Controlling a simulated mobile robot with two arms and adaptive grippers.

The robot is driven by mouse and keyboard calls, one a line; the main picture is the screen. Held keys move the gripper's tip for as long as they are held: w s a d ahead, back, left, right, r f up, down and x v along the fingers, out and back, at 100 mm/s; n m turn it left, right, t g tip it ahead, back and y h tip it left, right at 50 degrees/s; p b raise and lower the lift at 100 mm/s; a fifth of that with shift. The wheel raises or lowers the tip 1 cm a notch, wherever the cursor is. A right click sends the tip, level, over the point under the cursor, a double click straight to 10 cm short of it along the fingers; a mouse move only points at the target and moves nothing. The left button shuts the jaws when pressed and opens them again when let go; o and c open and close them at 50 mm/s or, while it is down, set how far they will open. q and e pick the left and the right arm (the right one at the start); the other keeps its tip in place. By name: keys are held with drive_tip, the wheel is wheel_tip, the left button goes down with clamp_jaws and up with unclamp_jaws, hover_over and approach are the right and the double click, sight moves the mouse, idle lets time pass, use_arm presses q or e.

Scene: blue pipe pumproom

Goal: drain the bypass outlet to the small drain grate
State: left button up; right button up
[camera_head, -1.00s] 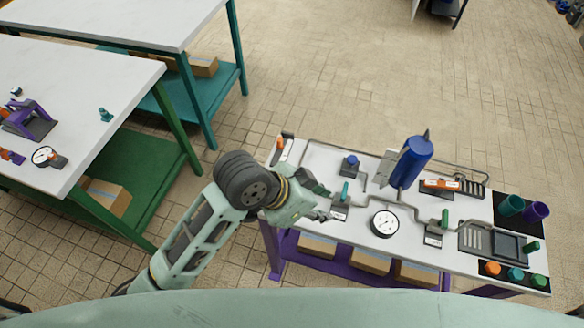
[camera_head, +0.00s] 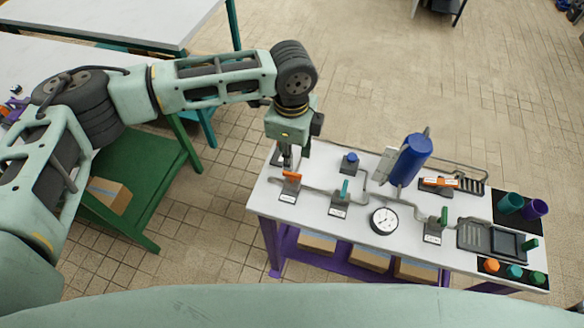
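My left gripper (camera_head: 287,158) points down over the far left end of the white workbench (camera_head: 325,220). Its fingers are dark and small here, and I cannot tell their opening or whether they touch anything. They cover most of a small grey fitting there. Just in front stands an orange-handled valve (camera_head: 291,176) on a labelled block. Right of it are a teal-handled valve (camera_head: 344,188) and a green-handled valve (camera_head: 444,216), joined by grey pipe. A slotted grate (camera_head: 472,188) lies at the back right, and a larger slotted panel (camera_head: 474,237) at the front right. The labels are unreadable. My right gripper is out of view.
A blue cylinder (camera_head: 411,160) rises behind the round gauge (camera_head: 384,220). A teal cup (camera_head: 510,203) and a purple cup (camera_head: 535,209) stand at the right end. Coloured caps (camera_head: 514,271) sit at the front right. A green-framed table (camera_head: 150,175) is partly behind my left arm.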

sight(292, 174)
use_arm(q)
wheel_tip(292, 174, down, 7)
drive_tip(key=shift+p, duration=0.65)
drive_tip(key=shift+c, duration=0.5)
clamp_jaws()
